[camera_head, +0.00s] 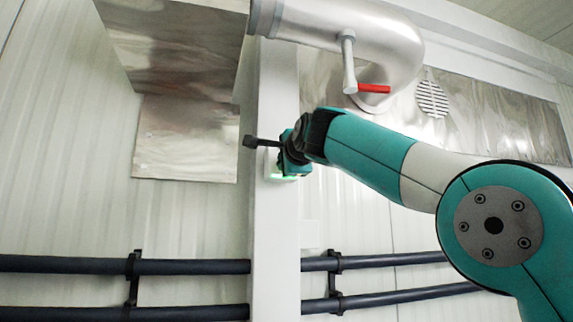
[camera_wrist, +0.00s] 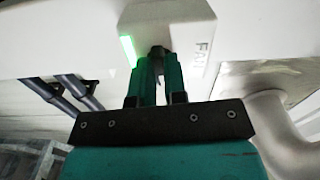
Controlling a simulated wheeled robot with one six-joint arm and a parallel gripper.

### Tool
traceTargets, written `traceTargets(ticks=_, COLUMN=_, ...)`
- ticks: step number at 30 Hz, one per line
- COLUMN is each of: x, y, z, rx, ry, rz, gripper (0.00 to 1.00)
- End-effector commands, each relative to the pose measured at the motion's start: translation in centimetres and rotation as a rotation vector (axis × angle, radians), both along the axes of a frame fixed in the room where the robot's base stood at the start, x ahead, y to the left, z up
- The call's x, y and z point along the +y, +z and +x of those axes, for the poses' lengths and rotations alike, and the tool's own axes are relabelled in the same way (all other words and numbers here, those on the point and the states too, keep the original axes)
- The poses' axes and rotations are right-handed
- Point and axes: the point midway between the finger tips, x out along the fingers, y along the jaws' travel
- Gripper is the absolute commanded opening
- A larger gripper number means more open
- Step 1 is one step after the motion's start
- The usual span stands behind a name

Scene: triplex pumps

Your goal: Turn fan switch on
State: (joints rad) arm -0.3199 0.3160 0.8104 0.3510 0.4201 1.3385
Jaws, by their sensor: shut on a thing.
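A silver duct pipe (camera_head: 330,25) with a red-handled valve (camera_head: 372,88) hangs above my arm. Dark pipes (camera_head: 190,267) run along the wall below. The white post (camera_head: 275,230) stands between wall panels. Space left of the post is open.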

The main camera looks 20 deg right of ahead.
Motion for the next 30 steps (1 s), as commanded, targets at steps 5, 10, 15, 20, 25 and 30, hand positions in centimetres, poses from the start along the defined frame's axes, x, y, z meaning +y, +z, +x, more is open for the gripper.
traceTargets(ticks=5, x=-0.09, y=-0.05, z=0.01, rx=0.001, ry=-0.003, rz=0.065, gripper=0.0)
traceTargets(ticks=10, x=-0.1, y=-0.01, z=0.0, rx=0.001, ry=-0.003, rz=0.094, gripper=0.0)
traceTargets(ticks=15, x=-0.11, y=0.0, z=0.0, rx=0.001, ry=-0.003, rz=0.102, gripper=0.0)
traceTargets(ticks=20, x=-0.11, y=-0.01, z=0.01, rx=0.001, ry=-0.003, rz=0.103, gripper=0.0)
traceTargets(ticks=25, x=-0.12, y=-0.02, z=0.01, rx=0.001, ry=-0.003, rz=0.102, gripper=0.27)
traceTargets(ticks=30, x=-0.07, y=0.0, z=0.01, rx=0.001, ry=-0.002, rz=0.101, gripper=0.38)
